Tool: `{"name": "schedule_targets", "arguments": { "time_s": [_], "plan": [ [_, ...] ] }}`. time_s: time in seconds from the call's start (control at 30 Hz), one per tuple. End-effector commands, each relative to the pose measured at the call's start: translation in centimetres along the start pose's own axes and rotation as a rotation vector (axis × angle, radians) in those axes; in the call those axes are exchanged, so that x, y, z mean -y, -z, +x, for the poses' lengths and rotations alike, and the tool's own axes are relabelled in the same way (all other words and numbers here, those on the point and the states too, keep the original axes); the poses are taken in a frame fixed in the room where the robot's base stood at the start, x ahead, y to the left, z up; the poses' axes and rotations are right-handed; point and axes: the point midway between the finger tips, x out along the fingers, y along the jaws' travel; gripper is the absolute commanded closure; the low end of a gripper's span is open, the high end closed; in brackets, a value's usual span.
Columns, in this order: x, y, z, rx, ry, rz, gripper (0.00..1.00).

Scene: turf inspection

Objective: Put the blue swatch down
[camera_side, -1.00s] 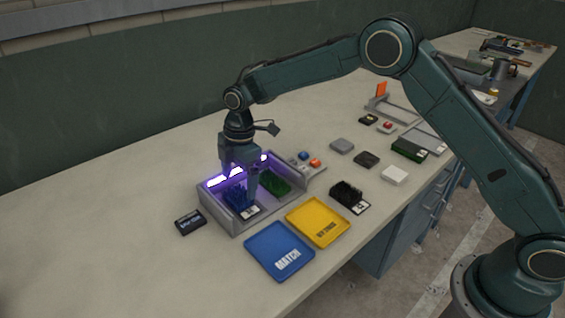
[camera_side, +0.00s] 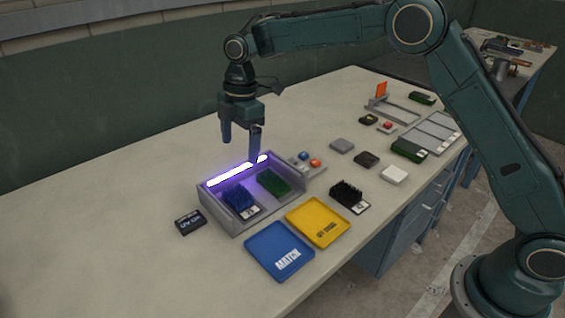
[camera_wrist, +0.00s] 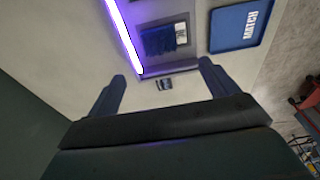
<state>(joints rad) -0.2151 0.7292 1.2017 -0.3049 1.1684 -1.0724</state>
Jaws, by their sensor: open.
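The blue swatch (camera_side: 239,198) is a tuft of blue turf on a card with a white label. It rests inside the grey lit box (camera_side: 236,228), in the left part, beside a green swatch (camera_side: 273,183). It also shows in the wrist view (camera_wrist: 160,42), beyond my fingertips. My gripper (camera_side: 241,150) is open and empty above the back of the box, clear of the blue swatch. In the wrist view the two fingers (camera_wrist: 162,70) stand wide apart with nothing between them.
A blue MATCH tray (camera_side: 262,245) and a yellow tray (camera_side: 337,226) lie in front of the box. A black swatch (camera_side: 347,193) lies to the right. A small dark UV block (camera_side: 190,222) lies left of the box. The table's left side is clear.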

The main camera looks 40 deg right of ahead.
Motion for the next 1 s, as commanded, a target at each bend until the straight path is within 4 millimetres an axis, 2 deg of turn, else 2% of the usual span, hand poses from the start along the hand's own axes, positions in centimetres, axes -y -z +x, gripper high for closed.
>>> {"name": "schedule_targets", "arguments": {
  "time_s": [0.47, 0.57, 0.77, 1.0],
  "plan": [
    [0.3, -0.2, -0.5, -0.001, -0.006, 0.017, 0.14],
    [0.7, -0.5, -1.6, -0.003, -0.018, 0.048, 0.14],
    [2.9, -1.7, -5.2, -0.011, -0.059, 0.171, 0.14],
    [7.2, -3.9, -10.1, -0.030, -0.125, 0.379, 0.14]
  ]
}}
